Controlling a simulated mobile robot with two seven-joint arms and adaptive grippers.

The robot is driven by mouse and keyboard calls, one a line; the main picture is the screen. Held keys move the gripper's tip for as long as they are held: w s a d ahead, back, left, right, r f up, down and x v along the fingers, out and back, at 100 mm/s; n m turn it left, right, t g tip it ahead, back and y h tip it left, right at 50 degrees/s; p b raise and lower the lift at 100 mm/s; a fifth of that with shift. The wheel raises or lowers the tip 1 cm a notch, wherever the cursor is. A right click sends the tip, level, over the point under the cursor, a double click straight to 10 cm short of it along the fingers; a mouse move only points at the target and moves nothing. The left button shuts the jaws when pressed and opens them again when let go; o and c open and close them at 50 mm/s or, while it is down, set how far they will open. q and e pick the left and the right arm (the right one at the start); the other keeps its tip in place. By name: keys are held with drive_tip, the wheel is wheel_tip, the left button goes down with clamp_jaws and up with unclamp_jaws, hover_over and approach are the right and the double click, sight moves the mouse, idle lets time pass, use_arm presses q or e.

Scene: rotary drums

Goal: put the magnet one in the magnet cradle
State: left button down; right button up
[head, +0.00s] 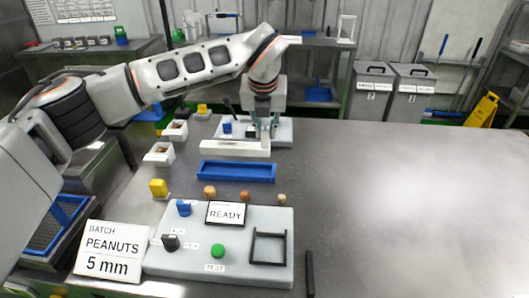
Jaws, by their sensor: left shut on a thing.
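My left gripper (265,132) points down at the far end of the table, over the near right part of a grey plate (284,136). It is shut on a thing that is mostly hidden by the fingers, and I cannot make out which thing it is. A long white block (232,149) lies just in front, its right end close below the fingertips; I cannot tell if they touch. A blue tray (237,172) stands nearer. I cannot pick out the magnet one or the magnet cradle with certainty. My right gripper is not in view.
A grey panel (190,257) with a READY display (225,213), a green button (217,250) and a black frame (268,248) is in front. A PEANUTS sign (113,251) stands left. The table's right half is clear.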

sight(265, 147)
use_arm(q)
wheel_tip(265, 147, down, 8)
drive_tip(key=shift+w+r, duration=0.1)
drive_tip(key=shift+r, duration=0.05)
idle(0.3)
drive_tip(key=c, duration=1.9)
unclamp_jaws()
drive_tip(key=v, duration=1.2)
